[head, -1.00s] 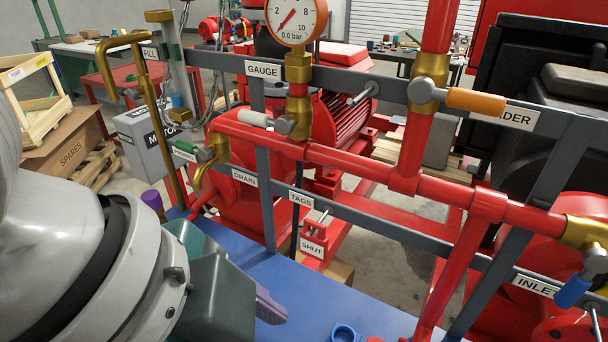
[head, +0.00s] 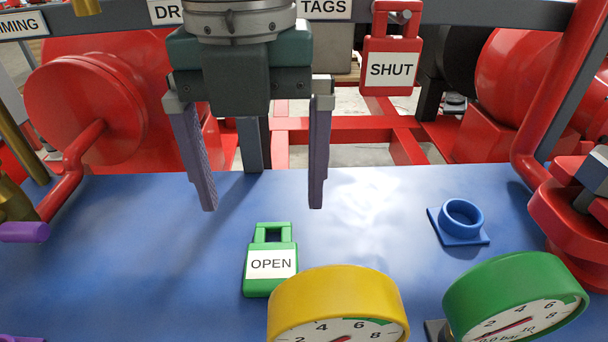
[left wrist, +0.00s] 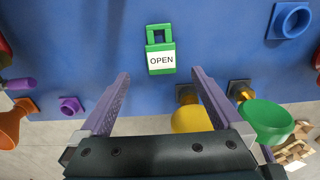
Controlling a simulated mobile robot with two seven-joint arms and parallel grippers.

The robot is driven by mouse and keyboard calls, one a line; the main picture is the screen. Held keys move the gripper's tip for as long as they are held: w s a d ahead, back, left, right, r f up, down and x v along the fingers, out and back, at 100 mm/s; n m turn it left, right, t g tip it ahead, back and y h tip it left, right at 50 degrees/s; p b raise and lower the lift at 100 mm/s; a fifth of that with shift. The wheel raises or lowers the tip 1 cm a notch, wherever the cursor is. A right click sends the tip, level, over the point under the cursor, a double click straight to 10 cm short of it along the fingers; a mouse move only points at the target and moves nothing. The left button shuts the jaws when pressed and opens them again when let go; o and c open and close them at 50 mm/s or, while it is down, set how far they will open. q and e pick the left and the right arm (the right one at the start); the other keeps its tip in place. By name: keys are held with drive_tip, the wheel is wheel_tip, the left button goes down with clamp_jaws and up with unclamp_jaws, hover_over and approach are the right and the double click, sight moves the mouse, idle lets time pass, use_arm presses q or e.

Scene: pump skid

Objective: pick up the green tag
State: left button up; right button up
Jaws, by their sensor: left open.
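The green tag (head: 270,286) has a white OPEN label and a loop at its top. It lies on the blue surface (head: 120,240) in the head view, just behind the yellow gauge. My left gripper (head: 262,208) is open and empty, fingers pointing down, above and behind the tag. In the left wrist view the tag (left wrist: 161,69) lies beyond the fingertips, roughly centred between the two fingers of the gripper (left wrist: 159,72). Nothing covers the tag in that view. My right gripper is in neither view.
A yellow gauge (head: 335,290) and a green gauge (head: 510,285) stand close in front of the tag. A blue ring socket (head: 461,217) sits to the right. A red SHUT tag (head: 390,75) hangs from the grey rail.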

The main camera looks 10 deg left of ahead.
sight(271, 258)
use_arm(q)
drive_tip(key=f, duration=0.3)
drive_tip(key=shift+d+f, duration=0.3)
drive_tip(key=f+b, duration=0.1)
drive_tip(key=f, duration=0.4)
drive_tip(key=shift+a+f, duration=0.2)
drive_tip(key=c, duration=1.4)
